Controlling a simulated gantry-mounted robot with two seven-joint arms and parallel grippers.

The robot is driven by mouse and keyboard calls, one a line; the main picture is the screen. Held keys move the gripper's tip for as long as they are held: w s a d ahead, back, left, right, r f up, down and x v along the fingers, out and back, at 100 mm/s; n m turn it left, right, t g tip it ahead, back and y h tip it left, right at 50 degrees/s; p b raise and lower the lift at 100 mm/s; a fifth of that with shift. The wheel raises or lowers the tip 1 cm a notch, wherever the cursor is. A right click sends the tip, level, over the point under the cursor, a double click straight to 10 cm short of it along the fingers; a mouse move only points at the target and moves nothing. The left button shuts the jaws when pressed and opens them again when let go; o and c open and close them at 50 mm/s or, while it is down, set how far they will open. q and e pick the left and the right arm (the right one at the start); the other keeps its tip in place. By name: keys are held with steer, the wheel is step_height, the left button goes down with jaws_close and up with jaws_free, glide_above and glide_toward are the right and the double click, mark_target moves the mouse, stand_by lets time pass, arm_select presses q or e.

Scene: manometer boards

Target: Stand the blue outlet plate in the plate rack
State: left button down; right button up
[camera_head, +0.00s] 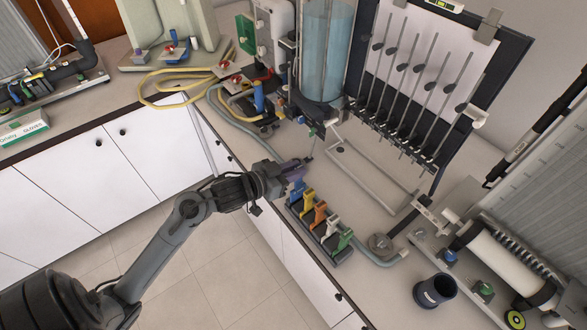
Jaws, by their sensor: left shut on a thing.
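The plate rack (338,259) stands on the counter near its front edge. A blue plate (298,191) shows at the rack's far-left end, beside a yellow one (308,202) and an orange one (319,215). A green plate (344,240) is at the near end, with a gap between orange and green. My left gripper (300,166) is shut on a small purple piece (294,174), just beyond the blue plate. The fingers partly hide this piece; I cannot tell whether it touches the blue plate. My right gripper is not in view.
A tall water cylinder (327,55) and a manometer board (425,75) stand behind the rack. A metal frame (375,180) lies on the counter between them. A grey hose (385,260) and a dark blue cup (434,290) are to the right. Yellow hoses lie at the left.

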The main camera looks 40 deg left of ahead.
arm_select(q)
steer(key=shift+f, duration=0.35)
steer(key=shift+f+b, duration=0.45)
steer(key=shift+f, duration=0.2)
steer(key=shift+p, duration=0.45)
stand_by(0.8)
steer(key=shift+f, duration=0.25)
stand_by(0.3)
steer(key=shift+f, duration=0.15)
steer(key=shift+f+b, duration=0.6)
steer(key=shift+f, duration=0.6)
steer(key=c, duration=0.9)
jaws_free()
steer(key=shift+c, duration=0.2)
